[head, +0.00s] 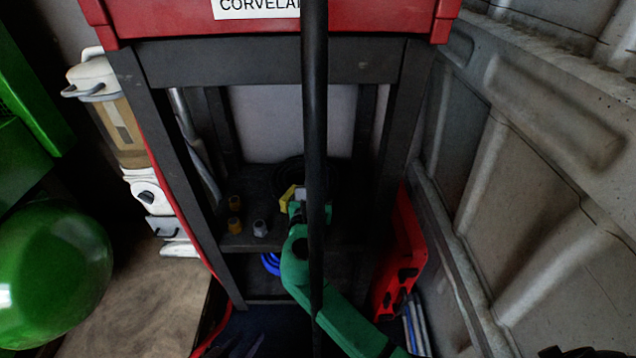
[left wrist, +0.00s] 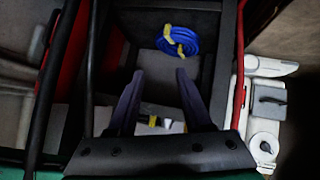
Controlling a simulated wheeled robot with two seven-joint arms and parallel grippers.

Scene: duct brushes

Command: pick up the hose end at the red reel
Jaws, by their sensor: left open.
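A thin red hose (head: 160,170) runs down the stand's left side and shows at the right in the left wrist view (left wrist: 239,65). I cannot make out its end. My right gripper is not seen.
A dark shelf stand (head: 270,62) with a red top (head: 370,18) fills the middle. A black upright tube (head: 314,100) crosses in front. A blue coil (left wrist: 178,40) lies on the lower shelf. A white appliance (head: 148,190) stands left; a ribbed wall (head: 540,150) closes the right.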

